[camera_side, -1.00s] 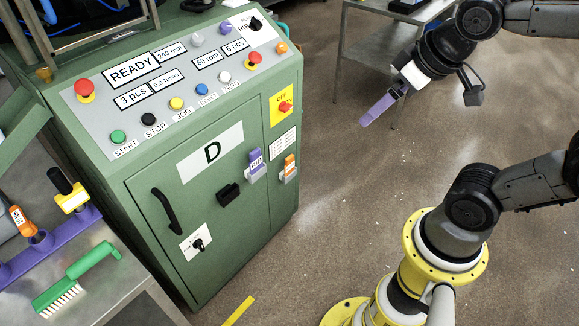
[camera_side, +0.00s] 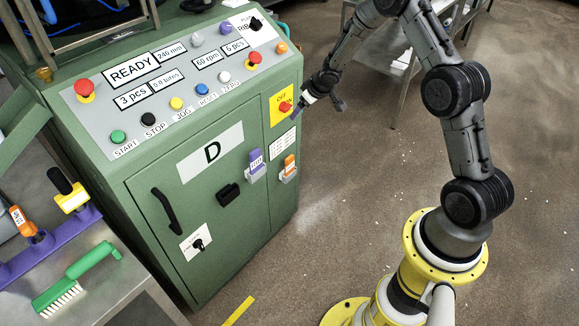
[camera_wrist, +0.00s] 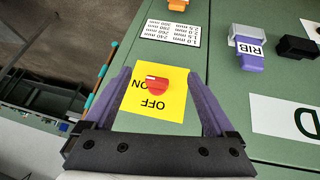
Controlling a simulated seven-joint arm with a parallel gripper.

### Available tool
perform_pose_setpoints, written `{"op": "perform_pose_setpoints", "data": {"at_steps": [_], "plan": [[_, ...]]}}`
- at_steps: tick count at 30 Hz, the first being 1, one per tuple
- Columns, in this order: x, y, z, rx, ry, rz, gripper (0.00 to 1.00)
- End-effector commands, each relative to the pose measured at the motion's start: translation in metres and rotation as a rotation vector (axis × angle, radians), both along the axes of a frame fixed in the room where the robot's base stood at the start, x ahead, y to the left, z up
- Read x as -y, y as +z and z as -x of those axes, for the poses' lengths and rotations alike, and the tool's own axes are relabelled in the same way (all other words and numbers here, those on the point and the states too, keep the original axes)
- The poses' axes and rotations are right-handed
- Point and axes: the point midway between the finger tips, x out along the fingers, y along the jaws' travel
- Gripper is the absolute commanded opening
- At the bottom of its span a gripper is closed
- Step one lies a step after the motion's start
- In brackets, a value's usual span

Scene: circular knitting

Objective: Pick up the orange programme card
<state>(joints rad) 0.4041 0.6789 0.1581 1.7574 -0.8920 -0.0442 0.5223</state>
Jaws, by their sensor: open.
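The orange programme card (camera_side: 289,161) sits upright in a holder on the green cabinet's front, right of the purple RIB card (camera_side: 256,159). In the wrist view, part of the orange card (camera_wrist: 177,3) shows at the top edge, cut off by the frame. The purple RIB card (camera_wrist: 248,45) is to its right. My gripper (camera_side: 299,110) is beside the cabinet's upper right corner, above the orange card and apart from it. In the wrist view, my gripper (camera_wrist: 160,82) has its two purple fingers spread with nothing held. The red switch shows between them.
The red switch (camera_wrist: 155,84) on its yellow plate (camera_wrist: 171,105) lies in front of my fingers. A white printed label (camera_side: 282,145) is between switch and card. A black handle (camera_side: 228,194) projects from the cabinet door.

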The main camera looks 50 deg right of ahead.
Motion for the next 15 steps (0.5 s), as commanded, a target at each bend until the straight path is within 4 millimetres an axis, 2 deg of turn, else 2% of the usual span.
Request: {"op": "perform_pose_setpoints", "data": {"at_steps": [1, 3, 6, 9, 15], "plan": [[0.006, -0.033, -0.001, -0.013, 0.009, -0.028, 0.9], [0.009, -0.066, -0.002, -0.016, 0.027, -0.063, 0.9], [0.01, -0.107, 0.001, -0.021, 0.047, -0.111, 0.9], [0.009, -0.134, 0.004, -0.024, 0.06, -0.146, 0.9], [0.007, -0.157, 0.004, -0.026, 0.07, -0.173, 0.9]]}}
